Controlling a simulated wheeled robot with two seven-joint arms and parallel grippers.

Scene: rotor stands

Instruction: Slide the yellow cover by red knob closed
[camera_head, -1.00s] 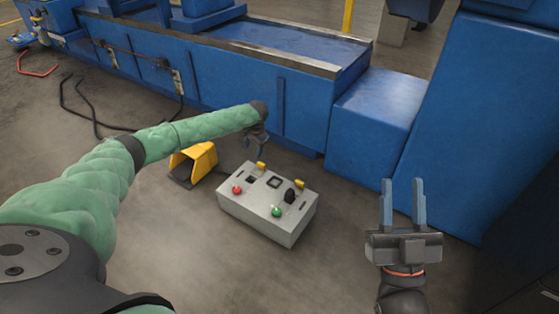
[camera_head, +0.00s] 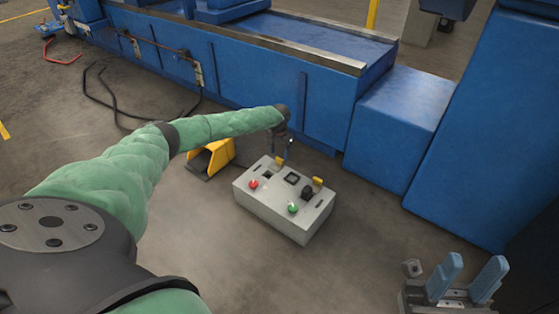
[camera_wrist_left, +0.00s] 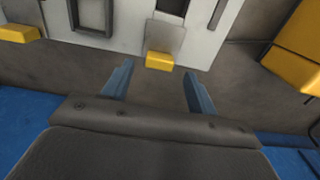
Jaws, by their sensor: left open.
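The grey control box (camera_head: 270,220) stands on the floor with a red knob (camera_head: 253,184) and a green knob (camera_head: 293,208) on top. The yellow cover by the red knob (camera_head: 278,163) is at the box's far edge; it also shows in the left wrist view (camera_wrist_left: 160,60), beside a dark slot. My left gripper (camera_head: 286,150) is open above and just behind this cover. In the wrist view its two fingers stand to either side of the cover's near end, apart from it. My right gripper (camera_head: 468,275) is open and empty at the lower right, away from the box.
A second yellow cover (camera_head: 318,184) sits by the green knob, near a black knob (camera_head: 307,193). A yellow foot pedal (camera_head: 211,157) lies left of the box. A large blue machine (camera_head: 250,75) stands behind. The floor in front of the box is clear.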

